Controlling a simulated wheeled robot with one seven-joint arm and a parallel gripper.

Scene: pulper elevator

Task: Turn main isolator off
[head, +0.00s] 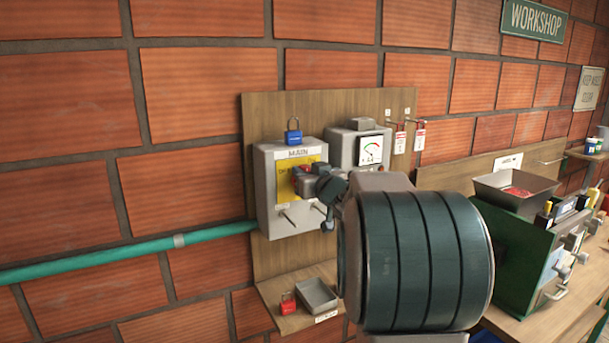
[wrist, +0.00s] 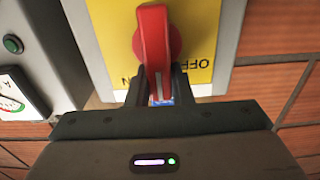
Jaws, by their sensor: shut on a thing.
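The main isolator is a grey box (head: 284,222) marked MAIN on a wooden backboard, with a yellow plate (head: 287,190) on its front. Its red handle (wrist: 153,45) stands out from a red hub over the yellow plate in the wrist view. My gripper (wrist: 160,88) is shut on the free end of the handle, one finger on each side. OFF (wrist: 196,65) reads upside down to the right of the handle; another label at the lower left is partly hidden. In the head view my gripper (head: 302,180) and wrist cover much of the plate and handle.
A blue padlock (head: 293,132) sits atop the isolator. A grey meter box (head: 343,147) stands close on its right, with red tags (head: 420,138) beyond. Below, a shelf holds a red padlock (head: 288,304) and a small tray (head: 317,295). A cluttered workbench is at right.

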